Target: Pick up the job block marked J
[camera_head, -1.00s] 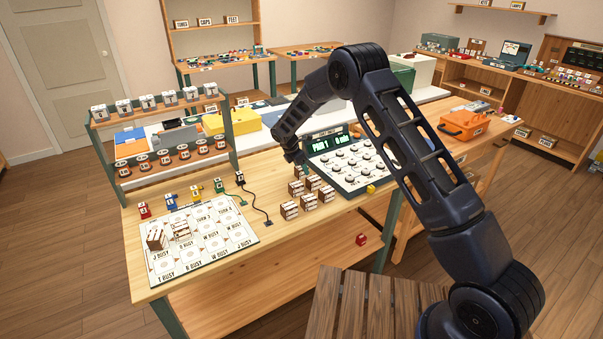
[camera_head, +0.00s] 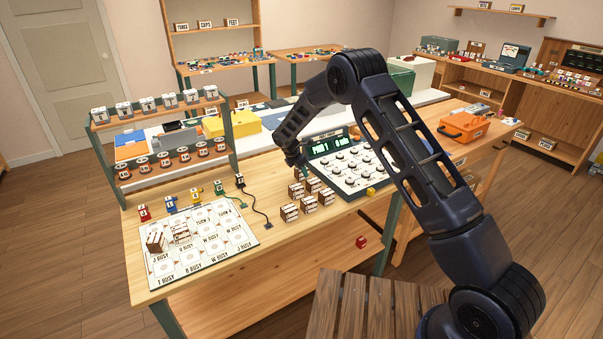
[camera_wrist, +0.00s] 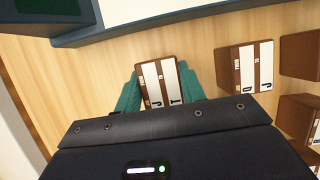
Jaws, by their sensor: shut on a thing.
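A brown block with white label strips (camera_wrist: 160,84) sits between the teal fingers of my gripper (camera_wrist: 160,92) in the wrist view. Its strips read J and T. The fingers are shut on its two sides. In the head view my gripper (camera_head: 297,164) is low over the table behind the group of blocks, and the held block is mostly hidden there. A second brown block (camera_wrist: 246,68) lies to the right in the wrist view, apart from the fingers; one of its letters looks like a J.
Several more brown blocks (camera_head: 308,201) stand close in front of my gripper. The dial console (camera_head: 350,168) is just to its right. A white board (camera_head: 200,240) with blocks on it lies at left, and a cable (camera_head: 258,205) lies between.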

